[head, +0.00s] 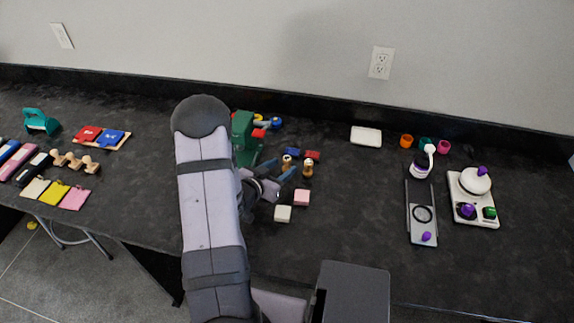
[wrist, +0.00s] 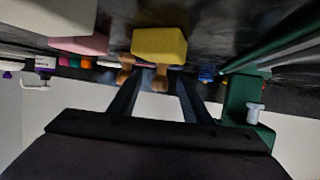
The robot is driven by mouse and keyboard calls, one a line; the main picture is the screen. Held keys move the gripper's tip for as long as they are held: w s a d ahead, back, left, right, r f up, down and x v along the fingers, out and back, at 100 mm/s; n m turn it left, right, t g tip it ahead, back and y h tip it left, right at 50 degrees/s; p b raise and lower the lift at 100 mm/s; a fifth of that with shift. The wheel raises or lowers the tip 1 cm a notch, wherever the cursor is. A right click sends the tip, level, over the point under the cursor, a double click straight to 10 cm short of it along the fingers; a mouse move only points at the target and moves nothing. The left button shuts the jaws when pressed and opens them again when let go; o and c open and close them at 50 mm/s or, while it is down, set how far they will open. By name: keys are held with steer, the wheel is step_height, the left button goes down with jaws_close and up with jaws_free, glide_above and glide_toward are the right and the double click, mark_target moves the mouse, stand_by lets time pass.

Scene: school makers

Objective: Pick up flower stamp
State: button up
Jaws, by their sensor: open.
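Two small wooden-handled stamps stand near my gripper (head: 279,170) in the head view, a left stamp (head: 287,163) and a right stamp (head: 307,168). I cannot tell from their tops which one is the flower stamp. My gripper is open, its two fingers apart and pointing toward the stamps, with nothing clearly held. In the wrist view, which looks upside down, one wooden stamp (wrist: 160,81) shows between the fingers, just beyond or at their tips. Another stamp (wrist: 125,76) is beside it to the left. Contact with either cannot be told.
A yellow block (wrist: 160,44) is close to the fingers. A pink block (head: 301,197) and white block (head: 282,213) lie in front. A green machine (head: 243,137) stands left of the gripper. Blue (head: 291,152) and red (head: 312,155) pieces lie behind.

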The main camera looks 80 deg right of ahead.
mark_target(285, 164)
steer(key=shift+p+x, duration=0.55)
steer(key=shift+x, duration=1.55)
steer(key=shift+r, duration=0.1)
jaws_close()
steer(key=shift+r, duration=0.2)
step_height(285, 164, up, 18)
steer(key=shift+f+b, duration=0.2)
steer(key=shift+b, duration=0.2)
steer(key=shift+w, duration=0.15)
